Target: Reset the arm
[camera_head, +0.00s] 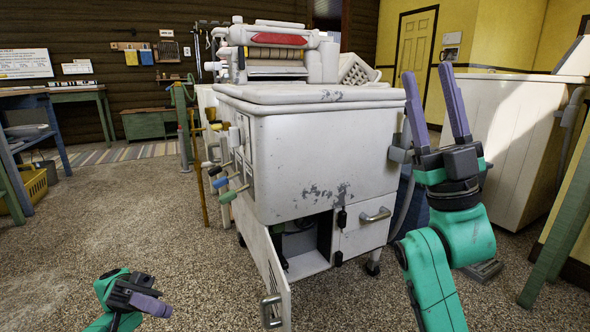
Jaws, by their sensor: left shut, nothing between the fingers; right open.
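My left gripper (153,304) is low at the bottom left, shut and empty, with its fingers pointing right. It is apart from the washer, over the speckled floor. My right gripper (435,106) is raised at the right, open and empty, with its purple fingers pointing up. It stands in front of the right side of the white washer (325,150). The washer's lower door (268,275) hangs open toward me, with a dark compartment (300,243) behind it. Beside the compartment is a closed panel with a handle (376,215).
A red-labelled wringer (275,40) sits on top of the washer. Coloured levers (225,182) stick out on its left side. A second white machine (500,130) stands at the right. A yellow crate (33,185) is at the far left.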

